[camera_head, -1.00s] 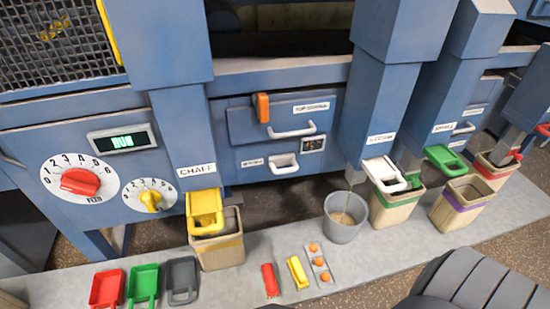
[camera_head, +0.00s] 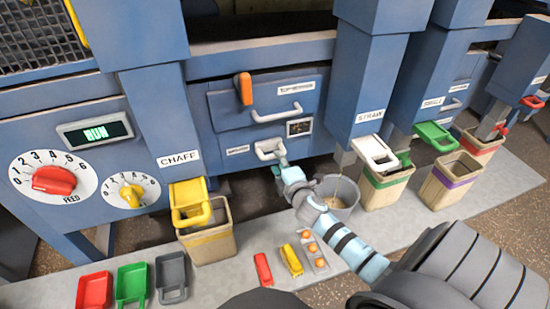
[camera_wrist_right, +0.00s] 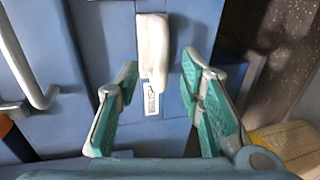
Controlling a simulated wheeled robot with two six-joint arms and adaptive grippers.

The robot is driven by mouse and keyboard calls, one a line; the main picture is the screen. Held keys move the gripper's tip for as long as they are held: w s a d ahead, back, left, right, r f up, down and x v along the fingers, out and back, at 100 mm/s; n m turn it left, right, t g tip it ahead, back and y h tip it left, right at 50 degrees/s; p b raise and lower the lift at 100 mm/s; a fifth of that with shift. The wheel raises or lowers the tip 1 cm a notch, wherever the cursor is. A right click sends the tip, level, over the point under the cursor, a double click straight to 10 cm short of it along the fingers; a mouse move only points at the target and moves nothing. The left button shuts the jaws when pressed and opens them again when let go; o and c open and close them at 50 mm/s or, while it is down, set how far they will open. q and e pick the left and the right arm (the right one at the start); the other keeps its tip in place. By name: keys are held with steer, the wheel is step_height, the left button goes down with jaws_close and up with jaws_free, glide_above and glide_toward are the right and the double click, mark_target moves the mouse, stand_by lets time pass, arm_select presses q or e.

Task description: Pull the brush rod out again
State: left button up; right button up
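A white handle (camera_head: 270,150) stands out from the lower part of the blue panel, beside a small label too small to read. It seems to be the brush rod's handle; no rod length shows outside the panel. In the right wrist view the white handle (camera_wrist_right: 153,50) lies ahead, between the tips of my right gripper (camera_wrist_right: 158,78). The green-padded fingers are spread, with gaps on both sides, and hold nothing. In the head view my right gripper (camera_head: 281,168) is just below and right of the handle. My left gripper is not in view.
An upper drawer (camera_head: 258,108) has a white bar handle and an orange lever (camera_head: 244,88). A grey bucket (camera_head: 346,190) stands behind my right forearm. The chaff bin (camera_head: 212,240) is left, a straw bin (camera_head: 384,188) right. Small tools lie on the grey ledge (camera_head: 225,281).

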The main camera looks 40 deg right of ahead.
steer(key=x, duration=0.5)
steer(key=shift+f+b, duration=0.1)
steer(key=shift+b, duration=0.3)
steer(key=shift+c, duration=0.4)
jaws_close()
